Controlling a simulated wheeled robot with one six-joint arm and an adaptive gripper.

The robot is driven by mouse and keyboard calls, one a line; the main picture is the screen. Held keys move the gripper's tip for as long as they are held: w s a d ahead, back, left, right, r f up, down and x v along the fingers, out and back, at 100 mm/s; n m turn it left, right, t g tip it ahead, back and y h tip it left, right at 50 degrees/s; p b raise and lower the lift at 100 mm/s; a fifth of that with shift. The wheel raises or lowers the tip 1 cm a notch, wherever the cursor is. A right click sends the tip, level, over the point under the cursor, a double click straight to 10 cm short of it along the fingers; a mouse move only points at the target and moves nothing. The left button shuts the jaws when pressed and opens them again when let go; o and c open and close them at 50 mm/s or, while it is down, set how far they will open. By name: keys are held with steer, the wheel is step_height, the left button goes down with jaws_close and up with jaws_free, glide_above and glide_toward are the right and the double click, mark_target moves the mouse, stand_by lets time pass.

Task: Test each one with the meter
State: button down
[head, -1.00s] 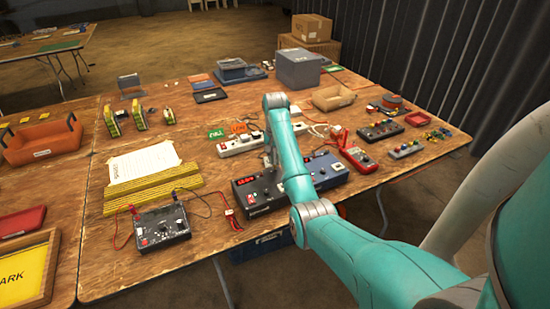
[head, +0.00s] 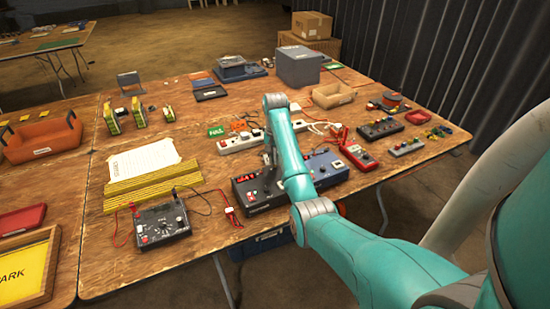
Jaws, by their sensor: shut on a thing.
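My gripper (head: 268,157) is partly visible beside my turquoise arm, low over the back edge of a long black and blue bench unit (head: 262,200). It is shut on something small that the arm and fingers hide. The unit has knobs, red buttons and a socket. A black meter with a dial (head: 160,222) lies at the front left, with red and black leads. A red handheld meter (head: 357,157) with red leads lies to the right of the unit. A white power strip (head: 236,143) with plugged-in chargers lies behind the unit.
Several yellow-edged blocks (head: 139,112) stand at the back left, near paper (head: 143,160) and yellow strips (head: 150,186). Bare wood is free at front left.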

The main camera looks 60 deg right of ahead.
steer(key=shift+f, duration=0.25)
stand_by(0.5)
steer(key=c, duration=0.7)
jaws_free()
steer(key=shift+c, duration=0.2)
